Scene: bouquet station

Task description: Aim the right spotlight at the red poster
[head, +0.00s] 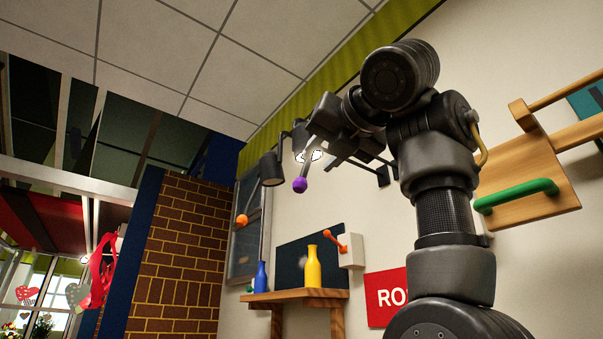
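My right arm rises at the right, and its gripper (326,152) is high near the wall with its fingers apart. The right spotlight (310,155) shows as a bright lamp face behind and between the fingers; most of its housing is hidden. A grey rod with a purple ball (300,185) hangs just below the gripper; I see no clear grip on it. The red poster (382,296), lettered "RO", is low on the white wall, its right part hidden by my arm. A dark left spotlight (267,170) has a rod with an orange ball (242,220). My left gripper is out of view.
A wooden shelf (295,295) below holds a yellow bottle (313,268) and a blue bottle (261,277). A white box with an orange lever (350,250) is on the wall. A wooden panel with a green handle (516,197) stands out at right.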

